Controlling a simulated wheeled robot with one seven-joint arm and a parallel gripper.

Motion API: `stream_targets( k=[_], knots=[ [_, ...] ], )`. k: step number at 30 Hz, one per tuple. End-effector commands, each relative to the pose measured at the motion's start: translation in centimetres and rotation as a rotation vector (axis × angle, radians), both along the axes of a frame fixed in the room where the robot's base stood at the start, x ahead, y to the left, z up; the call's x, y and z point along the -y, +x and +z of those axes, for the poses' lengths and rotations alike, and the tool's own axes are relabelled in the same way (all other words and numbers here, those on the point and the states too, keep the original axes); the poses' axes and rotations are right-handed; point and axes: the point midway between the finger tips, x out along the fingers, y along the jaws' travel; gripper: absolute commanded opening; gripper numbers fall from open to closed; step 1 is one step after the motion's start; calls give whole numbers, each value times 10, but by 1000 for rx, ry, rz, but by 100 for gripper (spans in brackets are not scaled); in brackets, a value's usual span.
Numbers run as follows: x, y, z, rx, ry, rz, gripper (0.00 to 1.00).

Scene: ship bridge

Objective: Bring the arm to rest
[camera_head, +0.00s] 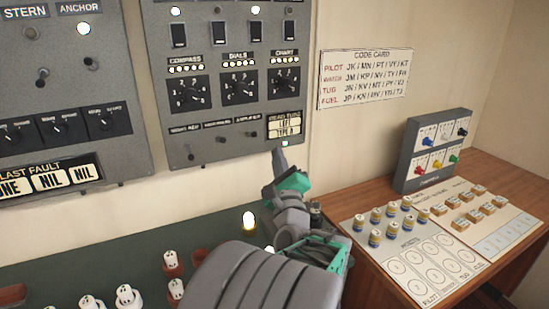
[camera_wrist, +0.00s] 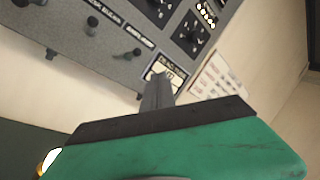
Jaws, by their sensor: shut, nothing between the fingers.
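My gripper (camera_head: 278,158) is shut and empty. In the head view its tip points up at the lower edge of the grey wall panel (camera_head: 215,110), just below the dead-tube display (camera_head: 284,124). A small lit spot shows at the tip. In the wrist view the shut fingers (camera_wrist: 157,92) stand in front of the panel's lower corner, partly over the display (camera_wrist: 165,70). I cannot tell whether the tip touches the panel. My arm reaches up from the bottom of the head view and hides part of the dark green desk.
A code card (camera_head: 365,78) hangs right of the panel. On the wooden desk (camera_head: 500,180) stand a grey switch box (camera_head: 435,150) and a board with several capped pegs (camera_head: 420,250). White pieces (camera_head: 128,297) and a lit lamp (camera_head: 249,221) stand on the green desk (camera_head: 80,265). The wall between panel and card is clear.

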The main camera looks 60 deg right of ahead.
Motion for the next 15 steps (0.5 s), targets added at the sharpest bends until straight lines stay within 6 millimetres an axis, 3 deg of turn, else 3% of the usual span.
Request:
stream_targets(
  k=[15],
  knots=[
    [-7, -5, 2, -2, 1, 3, 0]
  ],
)
